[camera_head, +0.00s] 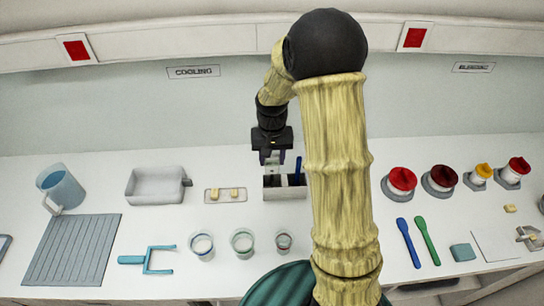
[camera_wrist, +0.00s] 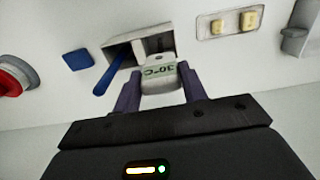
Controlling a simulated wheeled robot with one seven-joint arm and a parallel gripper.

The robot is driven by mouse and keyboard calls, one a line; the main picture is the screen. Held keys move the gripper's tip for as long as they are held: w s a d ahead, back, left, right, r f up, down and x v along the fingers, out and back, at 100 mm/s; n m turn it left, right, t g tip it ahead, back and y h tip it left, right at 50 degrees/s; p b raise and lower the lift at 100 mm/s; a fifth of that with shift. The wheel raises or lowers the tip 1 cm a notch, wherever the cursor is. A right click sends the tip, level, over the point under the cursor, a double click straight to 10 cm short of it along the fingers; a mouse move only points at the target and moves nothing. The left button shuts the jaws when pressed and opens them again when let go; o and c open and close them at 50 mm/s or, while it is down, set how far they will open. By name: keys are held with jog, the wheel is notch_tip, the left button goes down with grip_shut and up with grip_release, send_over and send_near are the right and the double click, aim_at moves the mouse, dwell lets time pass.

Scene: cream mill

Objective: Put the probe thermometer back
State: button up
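The probe thermometer (camera_wrist: 160,78) is a white body with a dark "30°C" reading. In the wrist view it sits between the two purple-grey fingers of my gripper (camera_wrist: 162,92), which are shut on it. In the head view my gripper (camera_head: 272,157) points down just over a grey divided holder (camera_head: 285,194). The holder also shows in the wrist view (camera_wrist: 115,53), right beyond the thermometer. A blue-handled tool (camera_wrist: 110,76) stands tilted in one compartment. The thermometer's probe is hidden, so I cannot tell whether its tip is inside the holder.
A small tray with yellow blocks (camera_head: 213,196) and a grey bin (camera_head: 155,186) stand left of the holder. Cups (camera_head: 243,242) stand in front. Red-lidded jars (camera_head: 402,182) are to the right. My arm hides part of the counter right of the holder.

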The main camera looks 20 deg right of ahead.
jog(key=o, duration=0.4)
jog(key=shift+r, duration=0.1)
notch_tip(320, 180, up, 12)
jog(key=shift+s+r+b, duration=0.1)
jog(key=shift+b, duration=0.7)
